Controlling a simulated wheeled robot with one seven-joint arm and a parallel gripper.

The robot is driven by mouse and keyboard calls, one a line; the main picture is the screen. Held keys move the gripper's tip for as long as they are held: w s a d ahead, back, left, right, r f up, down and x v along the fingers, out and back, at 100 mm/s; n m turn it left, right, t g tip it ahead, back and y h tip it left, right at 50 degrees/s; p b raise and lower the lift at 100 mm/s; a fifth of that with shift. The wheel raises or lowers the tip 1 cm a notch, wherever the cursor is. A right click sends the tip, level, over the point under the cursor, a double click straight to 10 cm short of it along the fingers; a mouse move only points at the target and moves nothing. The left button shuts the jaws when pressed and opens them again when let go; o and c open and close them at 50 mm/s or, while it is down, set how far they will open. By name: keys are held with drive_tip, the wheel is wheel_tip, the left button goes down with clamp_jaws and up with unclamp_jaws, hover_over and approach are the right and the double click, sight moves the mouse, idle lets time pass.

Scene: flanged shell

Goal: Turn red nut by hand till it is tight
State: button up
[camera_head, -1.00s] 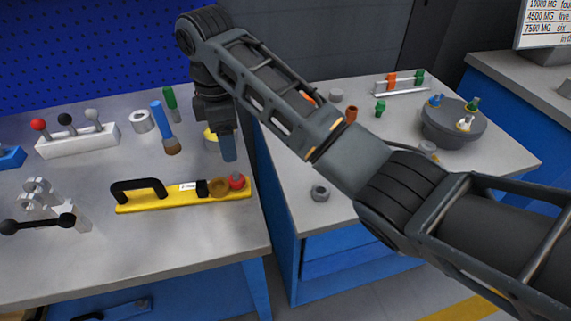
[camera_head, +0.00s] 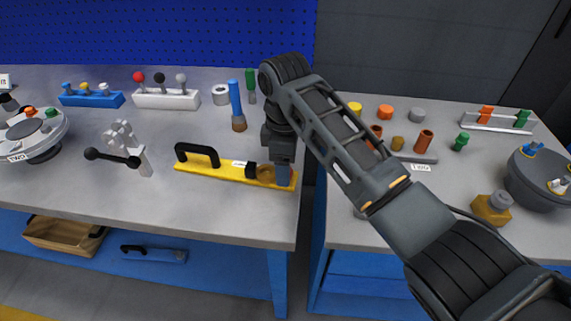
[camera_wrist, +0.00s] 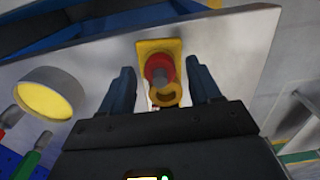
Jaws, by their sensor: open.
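A round red piece (camera_wrist: 159,67) sits on the end of a yellow bar (camera_head: 222,171) with a black handle. In the head view my gripper (camera_head: 283,174) is over that end and hides the red piece. In the wrist view my gripper (camera_wrist: 160,80) is open, one finger on each side of the red piece, with gaps showing. Contact cannot be told. A round grey flanged shell (camera_head: 42,146) at far left carries a small orange-red nut (camera_head: 30,111) and a green one (camera_head: 51,112). Which piece is the red nut is not certain.
A blue-handled brush (camera_head: 236,105), a grey ring (camera_head: 220,95) and a white lever block (camera_head: 166,99) stand behind the bar. A grey clamp (camera_head: 126,145) is left of it. A gap separates this bench from the right bench, which holds another round grey body (camera_head: 535,185).

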drive_tip(key=shift+f, duration=0.35)
drive_tip(key=shift+c, duration=0.4)
drive_tip(key=c, duration=1)
drive_tip(key=shift+a+r+m+p, duration=0.1)
drive_tip(key=shift+r+m+p, duration=0.25)
drive_tip(key=shift+p, duration=0.35)
drive_tip(key=shift+f+m+p, duration=0.15)
drive_tip(key=shift+m+p, duration=0.55)
drive_tip(key=shift+m, duration=0.05)
drive_tip(key=shift+f+m, duration=0.15)
drive_tip(key=shift+m, duration=0.15)
drive_tip(key=o, duration=1.1)
